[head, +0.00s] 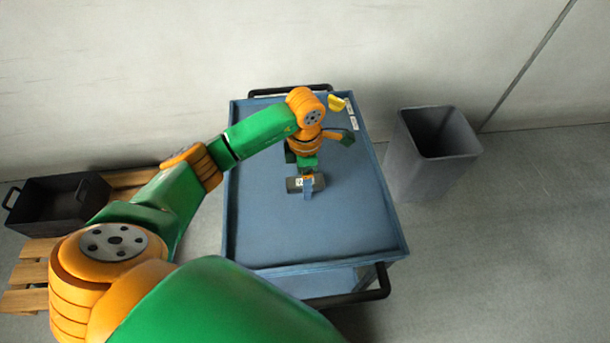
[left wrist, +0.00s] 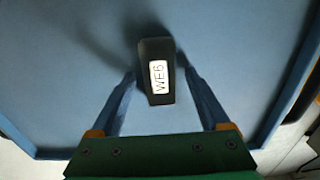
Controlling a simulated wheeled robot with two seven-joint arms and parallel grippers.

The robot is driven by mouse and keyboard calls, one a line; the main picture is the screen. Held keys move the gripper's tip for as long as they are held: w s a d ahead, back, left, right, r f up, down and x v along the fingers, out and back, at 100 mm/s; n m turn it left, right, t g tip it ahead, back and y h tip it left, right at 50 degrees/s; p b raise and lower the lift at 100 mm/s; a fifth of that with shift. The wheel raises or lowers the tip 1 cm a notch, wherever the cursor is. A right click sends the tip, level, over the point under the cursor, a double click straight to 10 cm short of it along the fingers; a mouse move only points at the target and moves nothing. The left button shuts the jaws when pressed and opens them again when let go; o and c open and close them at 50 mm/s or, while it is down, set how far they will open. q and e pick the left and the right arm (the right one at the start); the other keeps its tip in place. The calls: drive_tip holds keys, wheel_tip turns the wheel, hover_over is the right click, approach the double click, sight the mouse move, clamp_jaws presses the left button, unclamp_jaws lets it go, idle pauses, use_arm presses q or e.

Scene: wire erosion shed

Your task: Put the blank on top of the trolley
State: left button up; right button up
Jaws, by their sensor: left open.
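The blank (head: 293,185) is a small dark grey block with a white label. It lies on the blue top of the trolley (head: 260,225), near the middle. In the left wrist view the blank (left wrist: 156,95) shows its label reading "WE6", and it sits between the blue fingers. My left gripper (head: 308,187) reaches down over the trolley top at the blank. In the left wrist view my left gripper (left wrist: 158,75) is open, with a finger on each side of the blank and small gaps visible. My right gripper is not in view.
A grey bin (head: 430,160) stands on the floor right of the trolley. A black open tray (head: 60,203) sits on a wooden pallet (head: 30,270) at the left. A small yellow item (head: 336,103) is at the trolley's far right corner. The trolley's near top is clear.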

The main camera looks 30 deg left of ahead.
use_arm(q)
drive_tip(key=shift+r, duration=0.3)
wheel_tip(320, 180, up, 12)
drive_tip(key=shift+f+p, duration=0.15)
drive_tip(key=shift+p, duration=0.3)
